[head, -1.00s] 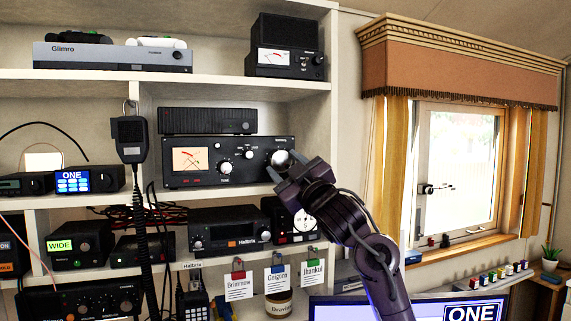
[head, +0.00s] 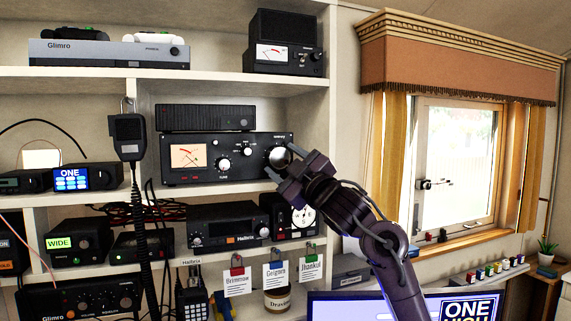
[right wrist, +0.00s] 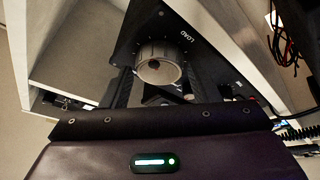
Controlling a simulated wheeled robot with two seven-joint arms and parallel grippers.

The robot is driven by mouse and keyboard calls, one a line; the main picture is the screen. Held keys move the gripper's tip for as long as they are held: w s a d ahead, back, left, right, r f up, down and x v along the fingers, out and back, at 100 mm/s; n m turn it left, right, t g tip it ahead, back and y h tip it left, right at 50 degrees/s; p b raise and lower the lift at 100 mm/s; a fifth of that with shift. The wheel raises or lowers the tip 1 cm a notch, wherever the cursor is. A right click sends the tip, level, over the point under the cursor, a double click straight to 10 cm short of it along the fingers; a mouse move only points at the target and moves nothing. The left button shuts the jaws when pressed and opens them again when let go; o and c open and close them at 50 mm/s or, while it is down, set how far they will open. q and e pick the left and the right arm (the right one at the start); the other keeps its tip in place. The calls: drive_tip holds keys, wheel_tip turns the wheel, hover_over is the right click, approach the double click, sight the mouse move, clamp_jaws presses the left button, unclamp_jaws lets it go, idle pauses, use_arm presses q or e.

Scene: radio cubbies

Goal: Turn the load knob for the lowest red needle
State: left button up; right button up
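The black tuner (head: 228,178) sits on the middle shelf with a lit cream meter (head: 188,157) at its left. The meter shows red markings and needle lines, too small to read exactly. The large silver load knob (head: 280,157) is at the tuner's right end. It also shows in the right wrist view (right wrist: 160,63), beside the word LOAD. My right gripper (head: 283,162) is at this knob, its fingers on either side. In the right wrist view the fingers look apart, with the knob between their tips; contact is unclear. My left gripper is not in view.
A smaller tune knob (head: 223,164) and little knobs are left of the load knob. A black box (head: 206,118) lies on top of the tuner. A hand microphone (head: 128,137) hangs to its left. A radio (head: 229,227) and hanging tags are below.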

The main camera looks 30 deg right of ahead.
drive_tip(key=shift+o, duration=1.1)
drive_tip(key=shift+s+f, duration=0.1)
drive_tip(key=shift+s, duration=0.05)
drive_tip(key=b+v, duration=0.3)
drive_tip(key=v, duration=0.4)
drive_tip(key=shift+s, duration=0.25)
